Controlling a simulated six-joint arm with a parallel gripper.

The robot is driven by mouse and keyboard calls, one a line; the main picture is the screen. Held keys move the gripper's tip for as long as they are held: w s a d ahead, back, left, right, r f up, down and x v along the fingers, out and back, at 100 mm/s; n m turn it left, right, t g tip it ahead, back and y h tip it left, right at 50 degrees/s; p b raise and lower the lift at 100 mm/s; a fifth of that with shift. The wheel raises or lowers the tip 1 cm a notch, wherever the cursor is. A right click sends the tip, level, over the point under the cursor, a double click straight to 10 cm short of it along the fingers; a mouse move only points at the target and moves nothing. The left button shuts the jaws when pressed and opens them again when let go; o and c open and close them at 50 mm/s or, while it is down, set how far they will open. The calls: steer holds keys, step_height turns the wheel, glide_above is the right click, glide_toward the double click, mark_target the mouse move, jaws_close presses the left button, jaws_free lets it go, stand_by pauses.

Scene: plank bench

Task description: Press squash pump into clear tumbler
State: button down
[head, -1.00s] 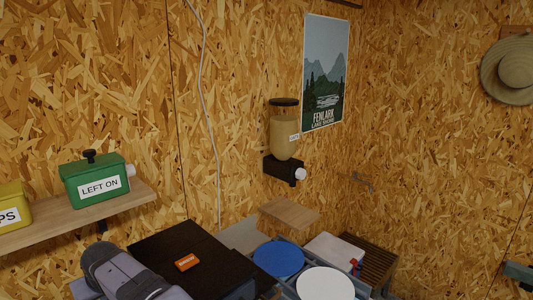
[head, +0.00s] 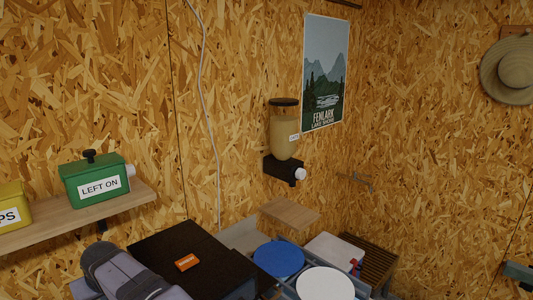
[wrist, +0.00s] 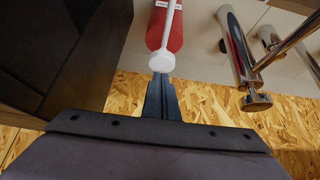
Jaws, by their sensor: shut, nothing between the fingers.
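In the wrist view a red bottle (wrist: 177,37) with a white label shows at the top centre. A white stem and a round white cap-like end (wrist: 161,62) lie in front of it, and I take this as the squash pump. My gripper (wrist: 160,79) is shut and empty, its fingertips just below the white end in the picture. I cannot tell whether they touch it. No clear tumbler can be made out in either view. My gripper is not visible in the head view.
In the wrist view a dark block (wrist: 60,50) fills the left and a chrome fitting (wrist: 240,55) stands at right. In the head view are a wall dispenser (head: 285,140), a dark box (head: 190,250), a blue lid (head: 278,259) and a white lid (head: 325,283).

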steer(key=shift+f, duration=0.2)
stand_by(0.3)
steer(key=shift+f+b, duration=0.7)
steer(key=shift+f, duration=0.2)
step_height(320, 180, up, 5)
steer(key=p, duration=0.5)
steer(key=shift+r, duration=0.1)
